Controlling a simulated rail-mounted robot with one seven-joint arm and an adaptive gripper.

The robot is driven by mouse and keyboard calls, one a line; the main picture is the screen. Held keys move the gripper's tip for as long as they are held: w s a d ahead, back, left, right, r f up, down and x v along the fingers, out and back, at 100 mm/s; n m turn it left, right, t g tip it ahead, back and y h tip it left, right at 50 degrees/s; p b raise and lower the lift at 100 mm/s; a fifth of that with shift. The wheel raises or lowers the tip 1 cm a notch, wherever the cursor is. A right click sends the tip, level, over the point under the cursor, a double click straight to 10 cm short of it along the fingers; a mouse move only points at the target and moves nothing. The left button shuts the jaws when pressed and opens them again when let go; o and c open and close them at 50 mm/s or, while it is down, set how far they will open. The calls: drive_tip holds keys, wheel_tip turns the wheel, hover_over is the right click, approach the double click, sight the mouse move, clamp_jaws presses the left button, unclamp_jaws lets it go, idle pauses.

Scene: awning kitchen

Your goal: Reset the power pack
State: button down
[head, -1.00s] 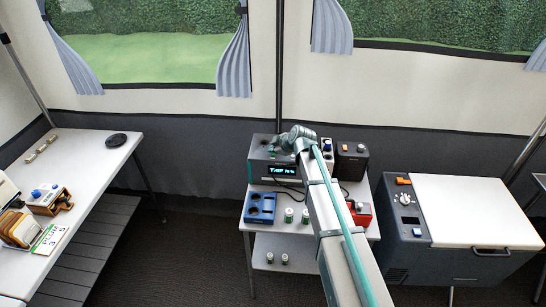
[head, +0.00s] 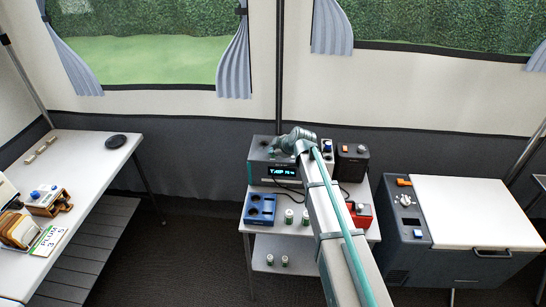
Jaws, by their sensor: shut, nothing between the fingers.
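No thing in view carries a readable power pack label. A grey-teal device with a lit display (head: 284,170) stands at the back of the small white table. A dark box with an orange part on top (head: 353,161) stands at its right, and a red box (head: 360,213) sits in front of that. My arm reaches over the table from the lower right. My gripper (head: 270,149) is shut and empty, at the top left of the display device. It is small and partly hidden by my wrist, so I cannot tell whether it touches the device.
A blue tray with round wells (head: 261,208) and small green-white cans (head: 289,216) stand on the table front. More cans (head: 270,260) are on the lower shelf. A cooler with a white lid (head: 475,210) stands right, a long white table (head: 95,165) left.

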drive_tip(key=shift+f, duration=0.15)
idle(0.5)
drive_tip(key=shift+r, duration=0.8)
drive_tip(key=shift+r+p, duration=0.35)
drive_tip(key=shift+r, duration=2.15)
